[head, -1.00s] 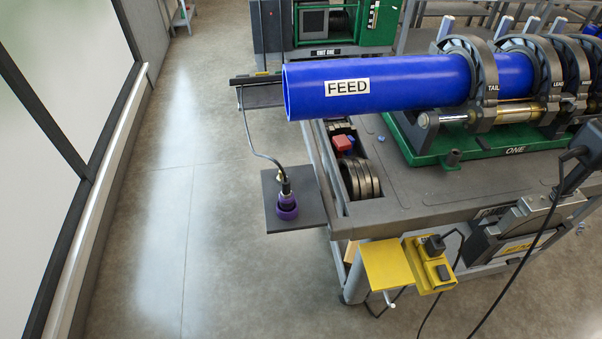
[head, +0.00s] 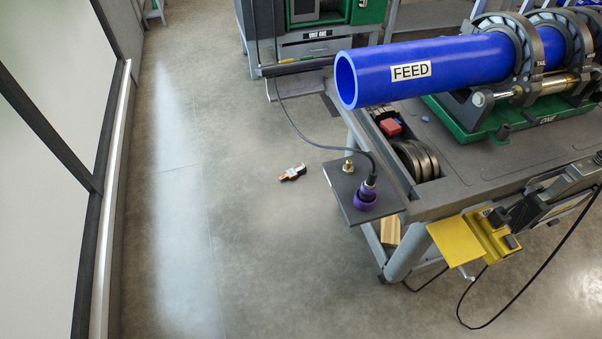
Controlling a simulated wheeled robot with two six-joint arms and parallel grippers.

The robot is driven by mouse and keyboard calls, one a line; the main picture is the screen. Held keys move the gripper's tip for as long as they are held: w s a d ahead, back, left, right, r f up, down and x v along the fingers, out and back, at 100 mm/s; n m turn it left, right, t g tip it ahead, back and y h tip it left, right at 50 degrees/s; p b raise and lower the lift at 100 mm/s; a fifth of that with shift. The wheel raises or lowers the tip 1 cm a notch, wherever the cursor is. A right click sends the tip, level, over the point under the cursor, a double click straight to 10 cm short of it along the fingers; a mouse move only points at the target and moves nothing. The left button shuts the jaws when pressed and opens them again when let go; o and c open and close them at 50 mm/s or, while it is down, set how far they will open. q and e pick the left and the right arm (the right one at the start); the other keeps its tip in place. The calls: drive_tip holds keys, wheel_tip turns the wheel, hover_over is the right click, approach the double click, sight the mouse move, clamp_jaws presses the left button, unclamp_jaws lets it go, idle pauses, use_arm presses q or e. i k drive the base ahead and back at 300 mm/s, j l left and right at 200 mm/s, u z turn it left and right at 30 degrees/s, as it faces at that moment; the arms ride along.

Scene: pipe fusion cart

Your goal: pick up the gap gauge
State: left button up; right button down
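A small orange, white and dark item (head: 292,173) lies on the bare floor, left of the cart's side plate. It is too small to tell for sure whether it is the gap gauge. No other thing in the head view is clearly a gap gauge. Neither of my grippers shows in the view.
The cart (head: 450,195) carries a blue pipe (head: 450,72) marked FEED, jutting left. A dark side plate (head: 340,190) holds a purple-collared connector (head: 366,197) with a cable. A yellow bracket (head: 455,241) juts from the front. Floor (head: 260,260) at left is clear.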

sight(291, 173)
drive_tip(key=i+j+z, duration=0.1)
drive_tip(key=z, duration=0.3)
drive_tip(key=i+j+z, duration=0.2)
drive_tip(key=z, duration=0.2)
drive_tip(key=i+j+z, duration=0.1)
drive_tip(key=z, duration=0.3)
drive_tip(key=i+j+z, duration=0.15)
drive_tip(key=j, duration=0.45)
drive_tip(key=i+j+z, duration=0.15)
drive_tip(key=j, duration=0.5)
drive_tip(key=i+j+z, duration=0.15)
drive_tip(key=j, duration=0.45)
drive_tip(key=i+j+z, duration=0.15)
drive_tip(key=j, duration=0.5)
drive_tip(key=k, duration=0.05)
